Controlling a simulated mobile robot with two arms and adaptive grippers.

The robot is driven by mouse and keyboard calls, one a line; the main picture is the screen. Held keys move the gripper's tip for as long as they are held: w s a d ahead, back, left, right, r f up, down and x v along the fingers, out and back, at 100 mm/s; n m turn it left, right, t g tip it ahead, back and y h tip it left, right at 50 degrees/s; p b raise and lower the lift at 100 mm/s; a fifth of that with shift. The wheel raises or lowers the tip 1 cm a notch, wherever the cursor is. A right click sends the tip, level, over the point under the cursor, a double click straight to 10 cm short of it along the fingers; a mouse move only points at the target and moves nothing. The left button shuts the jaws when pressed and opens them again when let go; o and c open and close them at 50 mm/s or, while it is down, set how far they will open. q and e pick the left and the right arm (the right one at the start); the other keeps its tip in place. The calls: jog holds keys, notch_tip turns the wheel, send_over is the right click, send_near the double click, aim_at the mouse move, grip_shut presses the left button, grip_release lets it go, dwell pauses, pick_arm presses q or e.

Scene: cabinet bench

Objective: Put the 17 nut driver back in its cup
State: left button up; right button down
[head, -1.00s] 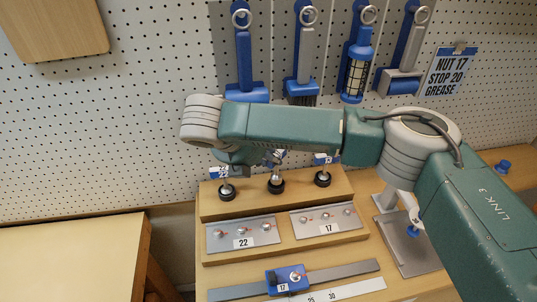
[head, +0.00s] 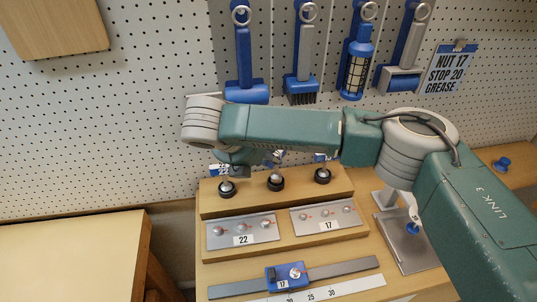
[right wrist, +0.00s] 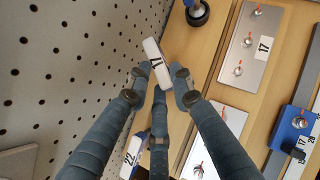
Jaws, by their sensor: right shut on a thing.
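My right gripper (right wrist: 159,82) is shut on the 17 nut driver, whose white tag (right wrist: 157,63) reads 17 in the right wrist view. Most of the driver is hidden by the fingers. In the head view, my arm covers most of the gripper, and a small blue and white part of the driver (head: 274,157) shows under it. Below that is the middle black-ringed cup (head: 276,181) on the wooden step; I see no driver shaft reaching into it. My left gripper is not in view.
A tag reading 22 (right wrist: 130,158) is close to my fingers. Metal plates (head: 242,232) marked 22 and 17 and a blue slider block (head: 286,276) lie in front. The pegboard (head: 130,120) stands close behind.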

jog(key=shift+f, duration=0.85)
jog(key=c, duration=1.4)
grip_release()
jog(key=shift+c, duration=0.2)
jog(key=shift+s, duration=0.1)
jog(key=v, duration=1.2)
